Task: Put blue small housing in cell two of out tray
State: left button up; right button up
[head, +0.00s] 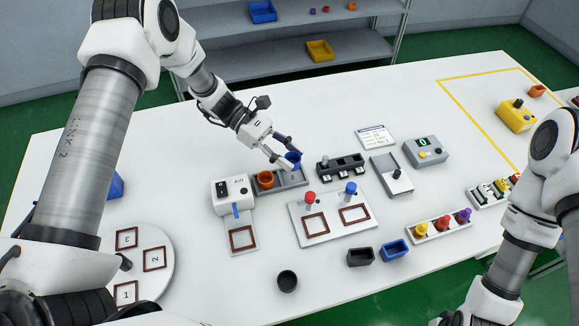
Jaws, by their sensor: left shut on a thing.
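The blue small housing (293,160) is a round cup between the fingertips of my left gripper (288,155), which is shut on it. It is at the right part of a grey tray (294,180). An orange round housing (265,179) sits in the left part of this tray. I cannot tell whether the blue housing touches the tray floor, and no cell numbers are readable on this tray. My right arm comes in at the right, but its gripper is out of view.
A white machine (232,190) stands left of the grey tray, and a black slotted rack (340,168) right of it. A plate with red and blue knobs (330,218) lies in front. Black (360,257) and blue (395,250) boxes and a dark cup (287,281) stand nearer.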

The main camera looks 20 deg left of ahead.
aim_at(289, 176)
pick_arm(q)
notch_tip(289, 176, down, 4)
jog(key=shift+w+f+p, duration=0.1)
jog(key=shift+f+p, duration=0.1)
jog(key=shift+p, duration=0.25)
jog(key=shift+f, duration=0.25)
jog(key=shift+f+b, duration=0.2)
jog(key=shift+b, duration=0.2)
jog(key=o, duration=0.9)
jog(key=shift+c, duration=0.2)
jog(key=shift+r, duration=0.15)
